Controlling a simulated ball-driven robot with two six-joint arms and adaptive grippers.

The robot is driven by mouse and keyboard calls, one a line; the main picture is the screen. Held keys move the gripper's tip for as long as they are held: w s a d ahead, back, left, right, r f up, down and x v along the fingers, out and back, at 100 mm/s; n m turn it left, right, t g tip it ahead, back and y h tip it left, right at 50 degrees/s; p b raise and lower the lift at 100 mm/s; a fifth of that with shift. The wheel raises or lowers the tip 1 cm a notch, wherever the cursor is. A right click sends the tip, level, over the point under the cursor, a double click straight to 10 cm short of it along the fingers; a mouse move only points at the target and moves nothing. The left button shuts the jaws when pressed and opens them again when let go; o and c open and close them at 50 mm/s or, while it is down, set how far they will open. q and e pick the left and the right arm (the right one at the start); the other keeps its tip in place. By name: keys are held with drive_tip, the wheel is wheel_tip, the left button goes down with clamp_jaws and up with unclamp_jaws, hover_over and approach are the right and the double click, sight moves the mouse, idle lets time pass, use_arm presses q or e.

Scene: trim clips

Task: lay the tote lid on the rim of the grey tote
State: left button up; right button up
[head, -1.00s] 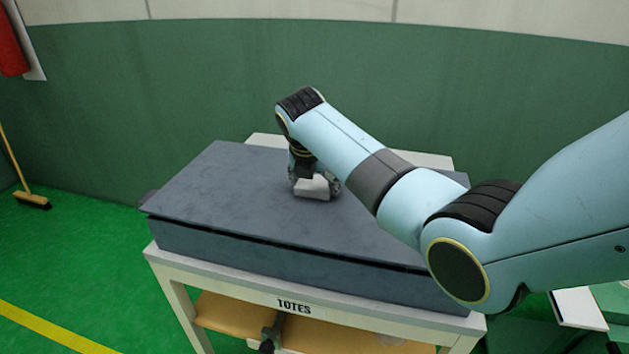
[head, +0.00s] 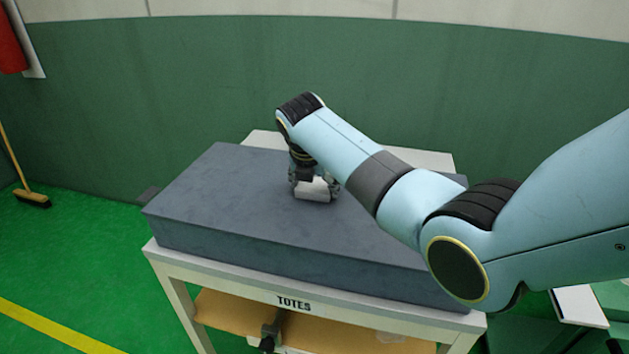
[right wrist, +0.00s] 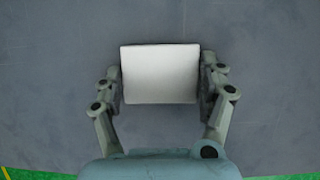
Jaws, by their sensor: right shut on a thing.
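The grey tote lid (head: 235,190) lies over the grey tote (head: 300,266) on a white stand in the head view. No dark gap shows between the lid and the tote along the front; they look like one block. My right gripper (head: 316,192) is shut on the lid's pale block-shaped handle near the lid's middle. In the right wrist view the handle (right wrist: 160,73) sits between both fingers, with the grey lid surface (right wrist: 50,80) around it. The tote's inside is hidden under the lid. My left gripper is in neither view.
The white stand (head: 215,268) is marked TOTES and has a tan lower shelf (head: 225,312). A green wall (head: 480,110) is close behind it. A broom (head: 30,198) leans at the far left. Green floor (head: 80,265) is clear at the left.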

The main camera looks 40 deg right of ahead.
drive_tip(key=o, duration=1.5)
drive_tip(key=shift+c, duration=0.2)
drive_tip(key=v, duration=1.2)
